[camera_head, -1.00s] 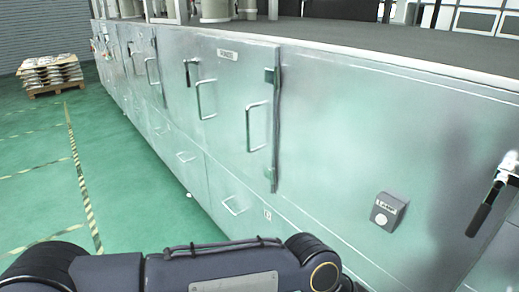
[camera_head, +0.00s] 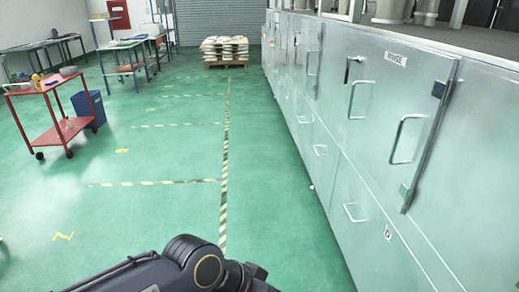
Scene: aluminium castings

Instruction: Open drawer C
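A long row of metal cabinets runs along the right, with a lower row of drawers. The nearest lower drawer has a bar handle (camera_head: 354,213), and a small label that looks like "D" (camera_head: 388,233) is to its right. Farther along, another lower drawer handle (camera_head: 320,150) shows, and a third handle (camera_head: 302,120) beyond it. No label C is readable, so I cannot tell which is drawer C. The lower drawers in view look shut. A dark arm of mine crosses the bottom edge; neither gripper can be made out.
Green floor with striped tape (camera_head: 225,150) lies open left of the cabinets. A red trolley (camera_head: 62,118) and blue bin (camera_head: 88,108) stand left. A loaded pallet (camera_head: 225,52) stands at the back.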

